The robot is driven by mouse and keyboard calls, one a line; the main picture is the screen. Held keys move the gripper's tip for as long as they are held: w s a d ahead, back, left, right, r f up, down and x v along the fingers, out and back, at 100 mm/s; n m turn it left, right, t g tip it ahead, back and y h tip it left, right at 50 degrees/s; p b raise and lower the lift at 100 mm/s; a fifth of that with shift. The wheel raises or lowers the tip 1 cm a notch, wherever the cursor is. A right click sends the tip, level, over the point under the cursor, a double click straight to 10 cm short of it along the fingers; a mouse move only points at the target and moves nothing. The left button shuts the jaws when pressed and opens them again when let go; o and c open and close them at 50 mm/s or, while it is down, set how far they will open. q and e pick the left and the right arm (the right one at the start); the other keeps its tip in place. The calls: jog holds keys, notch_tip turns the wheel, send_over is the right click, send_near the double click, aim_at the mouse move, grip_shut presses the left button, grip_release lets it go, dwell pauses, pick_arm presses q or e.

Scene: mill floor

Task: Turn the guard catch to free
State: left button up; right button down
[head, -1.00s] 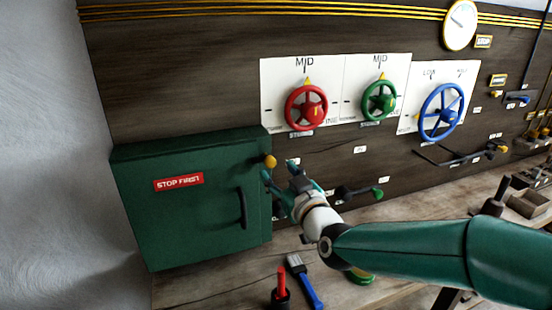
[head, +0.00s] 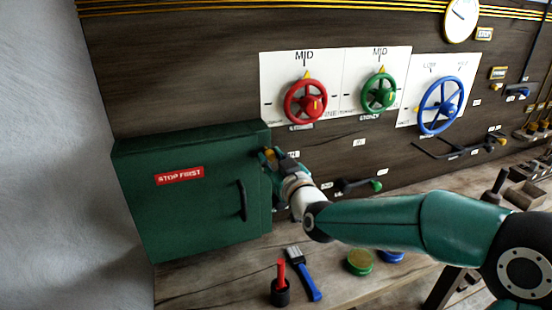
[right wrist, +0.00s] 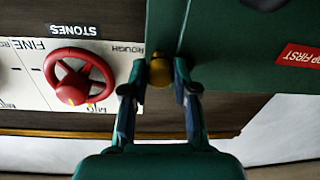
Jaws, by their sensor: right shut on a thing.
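The guard catch has a yellow knob (head: 269,155) at the right edge of the green guard box (head: 185,225), near its top. The box door is shut, with a red "STOP FIRST" label and a dark handle. My right gripper (head: 271,157) is at the knob and partly covers it. In the right wrist view the yellow knob (right wrist: 160,73) sits between the two fingertips of my right gripper (right wrist: 159,84), which is shut on it. The rest of the catch is hidden. My left gripper is not in view.
Red (head: 305,101), green (head: 379,93) and blue (head: 441,106) handwheels are on the wall to the right. A green-tipped lever (head: 376,185) sticks out below them.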

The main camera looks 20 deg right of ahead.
jog(key=shift+d, duration=0.25)
jog(key=shift+a, duration=0.25)
jog(key=shift+f+m+b, duration=0.2)
jog(key=shift+m+b, duration=0.2)
jog(key=shift+b, duration=0.4)
jog(key=m+b, duration=0.8)
jog(key=b, duration=0.3)
jog(key=shift+f+t, duration=0.1)
jog(key=shift+t, duration=0.2)
jog(key=m+b, duration=0.3)
jog(key=m, duration=0.1)
jog(key=shift+m+h, duration=0.3)
jog(key=shift+m, duration=0.1)
jog(key=m+b, duration=0.1)
jog(key=m, duration=0.4)
jog(key=shift+h+b, duration=0.3)
jog(key=shift+b, duration=0.1)
